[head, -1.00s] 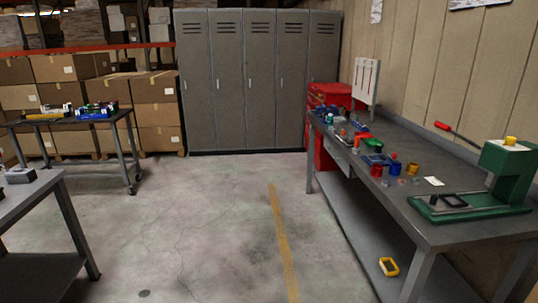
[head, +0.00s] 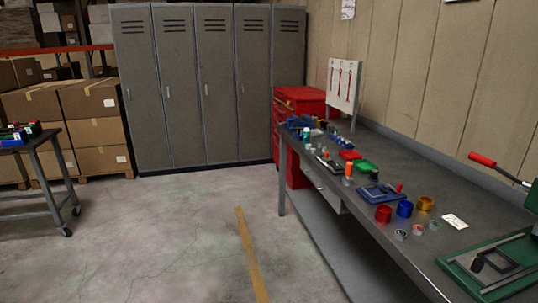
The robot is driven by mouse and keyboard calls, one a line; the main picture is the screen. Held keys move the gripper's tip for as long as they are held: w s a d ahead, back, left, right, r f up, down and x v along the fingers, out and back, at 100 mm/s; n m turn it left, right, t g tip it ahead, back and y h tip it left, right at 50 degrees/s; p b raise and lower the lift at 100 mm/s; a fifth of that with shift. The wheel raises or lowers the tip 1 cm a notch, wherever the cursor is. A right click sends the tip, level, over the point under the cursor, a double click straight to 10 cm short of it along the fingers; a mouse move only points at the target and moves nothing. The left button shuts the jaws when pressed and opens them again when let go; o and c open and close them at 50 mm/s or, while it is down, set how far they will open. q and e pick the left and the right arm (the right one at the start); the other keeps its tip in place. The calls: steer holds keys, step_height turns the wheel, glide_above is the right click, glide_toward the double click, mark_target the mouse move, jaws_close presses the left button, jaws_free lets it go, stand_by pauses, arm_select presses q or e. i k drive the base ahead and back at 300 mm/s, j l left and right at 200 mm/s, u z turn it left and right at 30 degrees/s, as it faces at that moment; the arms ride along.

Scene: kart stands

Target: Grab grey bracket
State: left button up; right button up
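I cannot pick out a grey bracket for certain. A long grey workbench (head: 395,160) runs along the right wall with many small parts on it. A dark grey piece (head: 493,262) lies on the green base (head: 470,262) of a press at the lower right; its exact shape is hard to tell. Small grey and dark parts farther back on the bench are too small to name. Neither of my grippers is in view.
On the bench are a red cup (head: 383,214), a blue cup (head: 405,208), a blue tray (head: 376,194) and a green tray (head: 362,166). A red tool cabinet (head: 300,97) stands at the far end. Grey lockers (head: 215,90) line the back. Open floor (head: 160,235) lies left of the bench.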

mark_target(331, 127)
steer(key=i+z, duration=0.3)
steer(key=i, duration=0.45)
steer(key=i+z, duration=0.3)
steer(key=i, duration=0.45)
steer(key=i+j+z, duration=0.1)
steer(key=i, duration=0.6)
